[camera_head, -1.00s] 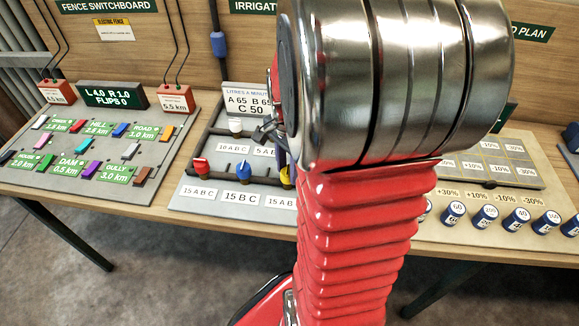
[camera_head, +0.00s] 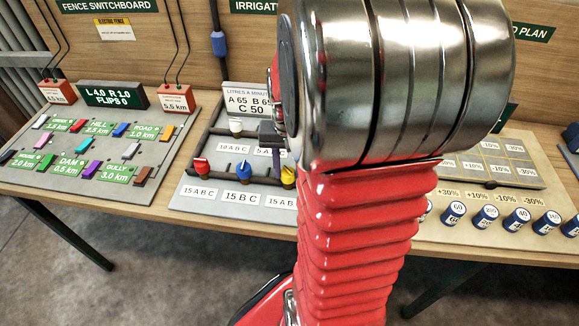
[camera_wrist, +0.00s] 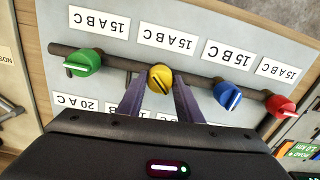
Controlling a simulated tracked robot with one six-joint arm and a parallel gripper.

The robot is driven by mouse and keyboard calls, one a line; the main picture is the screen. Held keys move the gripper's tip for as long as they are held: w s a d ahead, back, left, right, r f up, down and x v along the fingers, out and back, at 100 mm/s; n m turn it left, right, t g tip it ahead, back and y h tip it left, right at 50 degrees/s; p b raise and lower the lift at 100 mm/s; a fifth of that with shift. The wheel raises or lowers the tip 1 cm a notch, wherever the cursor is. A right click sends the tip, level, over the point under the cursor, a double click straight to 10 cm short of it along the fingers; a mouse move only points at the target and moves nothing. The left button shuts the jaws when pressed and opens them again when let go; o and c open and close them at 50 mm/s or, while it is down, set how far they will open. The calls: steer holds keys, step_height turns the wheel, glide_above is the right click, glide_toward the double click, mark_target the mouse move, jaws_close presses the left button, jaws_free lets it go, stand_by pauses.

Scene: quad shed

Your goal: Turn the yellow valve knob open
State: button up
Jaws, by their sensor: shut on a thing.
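The yellow valve knob (camera_wrist: 160,79) sits on a dark pipe on the grey irrigation board. Its dark pointer line lies diagonally in the wrist view. My gripper (camera_wrist: 161,87) is shut on the knob, with one purple-grey finger on each side of it. In the head view the knob (camera_head: 288,177) shows just left of my arm, with the dark gripper (camera_head: 277,158) above it. My arm hides the board to its right there, including the green knob, which shows in the wrist view (camera_wrist: 83,63).
The blue knob (camera_wrist: 227,94) and red knob (camera_wrist: 281,106) are close beside on the same pipe. A white knob (camera_head: 236,125) is farther up the board. The fence switchboard (camera_head: 85,150) is on the left, and several blue cylinders (camera_head: 485,216) stand on the right.

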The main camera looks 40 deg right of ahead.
mark_target(287, 169)
steer(key=n, duration=0.4)
steer(key=shift+w+a+n, duration=0.1)
steer(key=shift+n, duration=1.8)
steer(key=o, duration=1)
steer(key=shift+r, duration=0.1)
step_height(287, 169, up, 14)
steer(key=shift+f, duration=0.2)
